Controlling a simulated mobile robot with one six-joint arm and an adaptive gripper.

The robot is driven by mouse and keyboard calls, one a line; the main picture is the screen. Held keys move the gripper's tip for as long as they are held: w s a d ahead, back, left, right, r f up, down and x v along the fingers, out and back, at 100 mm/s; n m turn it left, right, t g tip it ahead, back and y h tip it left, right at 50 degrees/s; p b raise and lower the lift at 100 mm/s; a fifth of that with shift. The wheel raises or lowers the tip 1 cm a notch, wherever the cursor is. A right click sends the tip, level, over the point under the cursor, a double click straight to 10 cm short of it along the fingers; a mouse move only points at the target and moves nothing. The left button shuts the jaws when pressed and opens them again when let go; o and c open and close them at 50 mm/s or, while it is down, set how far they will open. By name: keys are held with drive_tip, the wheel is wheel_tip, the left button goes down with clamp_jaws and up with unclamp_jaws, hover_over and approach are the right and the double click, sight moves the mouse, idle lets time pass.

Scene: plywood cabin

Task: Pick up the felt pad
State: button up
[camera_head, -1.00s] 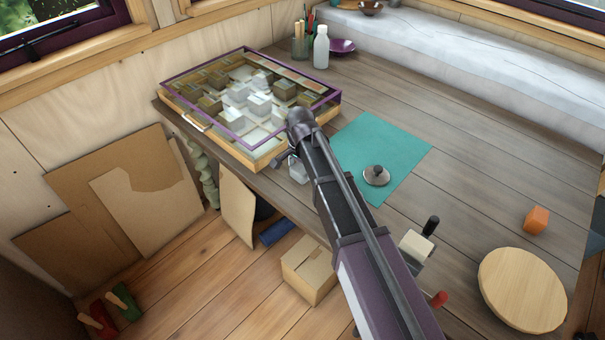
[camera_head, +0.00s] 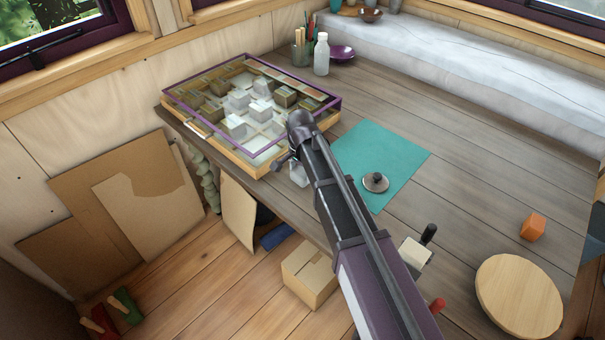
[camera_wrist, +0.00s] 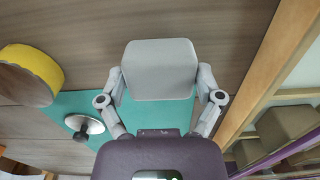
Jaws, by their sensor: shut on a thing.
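The felt pad (camera_wrist: 160,69) looks like a light grey rounded square block in the wrist view. My gripper (camera_wrist: 161,88) is shut on it, one finger at its left side and one at its right. The teal mat (camera_wrist: 93,104) lies below and behind the pad in that view. In the head view my gripper (camera_head: 297,172) is at the table's front edge, between the glass-topped case and the teal mat (camera_head: 400,150). My arm hides most of the grip there.
A purple-framed case of blocks (camera_head: 243,163) stands left of the gripper. A grey knobbed disc (camera_head: 375,182) sits on the mat. An orange block (camera_head: 533,227) and a round wooden board (camera_head: 518,293) lie right. A yellow-sided round thing (camera_wrist: 40,68) shows in the wrist view.

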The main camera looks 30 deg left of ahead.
wheel_tip(320, 180, up, 2)
drive_tip(key=shift+r+p, duration=0.1)
drive_tip(key=shift+p, duration=0.65)
drive_tip(key=s+d, duration=0.2)
drive_tip(key=s, duration=0.2)
drive_tip(key=s+d, duration=0.3)
drive_tip(key=s, duration=0.2)
drive_tip(key=s+d+p, duration=0.1)
drive_tip(key=s+d, duration=0.2)
drive_tip(key=s, duration=0.1)
drive_tip(key=shift+s+d+r, duration=0.2)
drive_tip(key=shift+s+r, duration=0.15)
drive_tip(key=shift+r, duration=0.05)
drive_tip(key=o, duration=0.3)
drive_tip(key=shift+c, duration=1.4)
